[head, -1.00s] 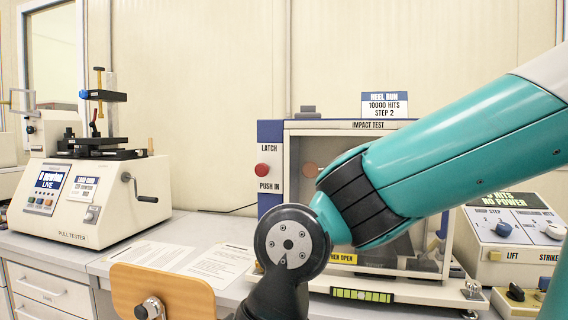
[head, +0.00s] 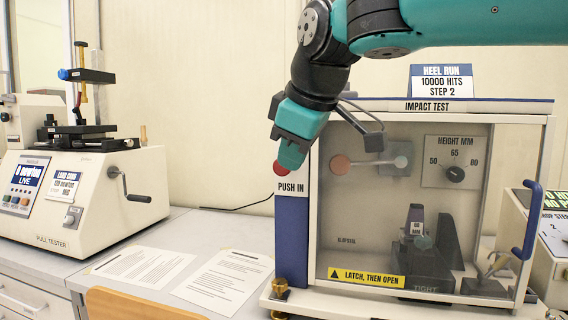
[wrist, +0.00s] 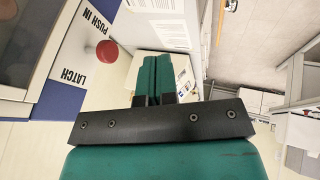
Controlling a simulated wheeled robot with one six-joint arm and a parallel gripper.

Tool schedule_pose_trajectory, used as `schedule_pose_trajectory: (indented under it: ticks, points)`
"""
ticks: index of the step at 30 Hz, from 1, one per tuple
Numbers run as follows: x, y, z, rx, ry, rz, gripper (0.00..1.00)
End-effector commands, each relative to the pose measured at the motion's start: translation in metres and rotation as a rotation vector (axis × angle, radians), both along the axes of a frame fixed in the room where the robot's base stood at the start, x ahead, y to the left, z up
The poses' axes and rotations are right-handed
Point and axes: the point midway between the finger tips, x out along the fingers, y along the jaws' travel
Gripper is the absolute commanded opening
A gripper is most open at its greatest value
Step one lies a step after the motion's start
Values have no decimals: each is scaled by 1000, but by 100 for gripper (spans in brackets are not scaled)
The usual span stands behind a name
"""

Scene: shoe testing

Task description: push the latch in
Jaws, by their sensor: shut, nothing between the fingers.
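The latch is a red round knob (head: 281,168) on the blue left post of the impact test cabinet (head: 430,104), above a "PUSH IN" label. My teal gripper (head: 292,158) points down in front of it in the head view and hides most of it. In the wrist view the whole red knob (wrist: 107,51) shows, standing out from its panel between "LATCH" and "PUSH IN". The shut, empty fingers (wrist: 157,76) are to the right of the knob there, with a visible gap in the picture. I cannot tell their exact depth from it.
The cabinet's clear front looks shut, with a yellow "LATCH, THEN OPEN" label (head: 366,277) and a blue handle (head: 528,222) at right. A pull tester (head: 105,205) stands at left. Paper sheets (head: 226,280) lie on the bench between. A wooden chair back (head: 140,305) is at the front.

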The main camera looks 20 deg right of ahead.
Motion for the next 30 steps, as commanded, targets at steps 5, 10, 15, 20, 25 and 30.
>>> schedule_pose_trajectory:
  ticks: [5, 10, 15, 20, 25, 30]
  points:
    - [13, -4, 46, -20, -75, -2, 0]
    - [22, -5, 43, -26, -84, -5, 0]
    - [40, -4, 18, -27, -81, -5, 0]
    - [61, -3, -10, -26, -81, -6, 0]
    - [83, -7, -26, -25, -83, -10, 0]
    - [100, -19, -26, -23, -85, -7, 0]
